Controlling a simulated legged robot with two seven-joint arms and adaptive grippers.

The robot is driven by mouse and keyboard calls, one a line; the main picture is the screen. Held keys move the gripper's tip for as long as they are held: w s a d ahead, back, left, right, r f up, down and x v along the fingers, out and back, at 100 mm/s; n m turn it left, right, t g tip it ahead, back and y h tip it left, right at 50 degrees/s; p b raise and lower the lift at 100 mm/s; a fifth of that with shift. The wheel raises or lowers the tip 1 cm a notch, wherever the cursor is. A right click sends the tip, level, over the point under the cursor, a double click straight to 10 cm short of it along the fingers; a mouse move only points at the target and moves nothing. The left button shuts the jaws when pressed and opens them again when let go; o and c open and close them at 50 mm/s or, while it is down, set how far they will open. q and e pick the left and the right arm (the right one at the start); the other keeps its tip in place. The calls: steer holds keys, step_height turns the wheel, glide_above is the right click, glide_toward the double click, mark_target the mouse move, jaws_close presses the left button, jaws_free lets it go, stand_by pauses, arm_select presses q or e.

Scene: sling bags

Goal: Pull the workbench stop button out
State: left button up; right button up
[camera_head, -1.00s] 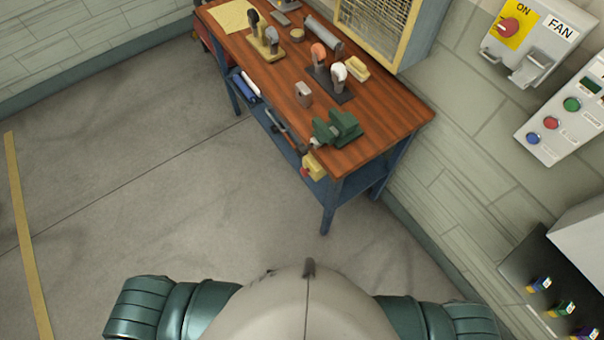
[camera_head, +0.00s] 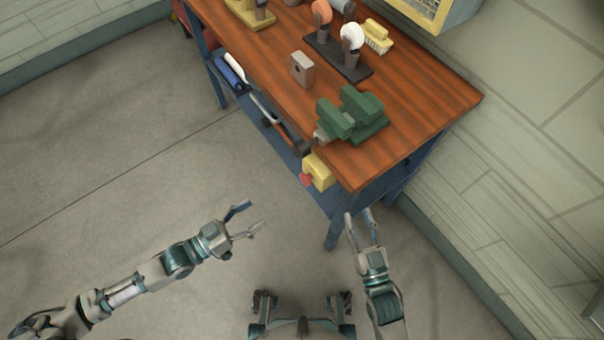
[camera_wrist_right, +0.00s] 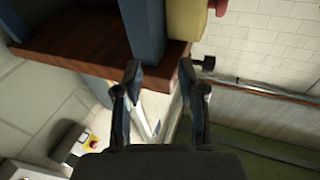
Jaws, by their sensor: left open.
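The stop button is a red knob (camera_head: 307,180) on a yellow box (camera_head: 319,171) fixed at the front edge of the workbench (camera_head: 408,146), below its top. In the right wrist view the yellow box (camera_wrist_right: 187,18) is at the top, with a bit of the red knob (camera_wrist_right: 219,6) beside it. My left gripper (camera_head: 246,218) is open and empty, left of and nearer than the button. My right gripper (camera_head: 361,216) is open and empty, right of the button near the bench's front leg. In the right wrist view its fingers (camera_wrist_right: 160,72) are spread apart.
A green vise (camera_head: 352,115) sits on the bench corner above the button. A grey block (camera_head: 302,69), a brush (camera_head: 377,36) and tools stand further back. A lower shelf (camera_head: 283,149) holds items. The floor at the left is clear.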

mark_target(302, 180)
arm_select(q)
steer(key=b+x, duration=0.1)
steer(key=x, duration=1.4)
steer(key=shift+w+d, duration=0.55)
steer(key=shift+d, duration=0.1)
arm_select(e)
steer(key=shift+s+a+r+t, duration=0.1)
steer(key=shift+a+r+t, duration=0.05)
steer(key=shift+r+t, duration=0.4)
steer(key=shift+s+a+r+t, duration=0.1)
steer(key=shift+r+t, duration=0.35)
steer(key=shift+r, duration=0.2)
arm_select(q)
steer(key=shift+a, duration=0.1)
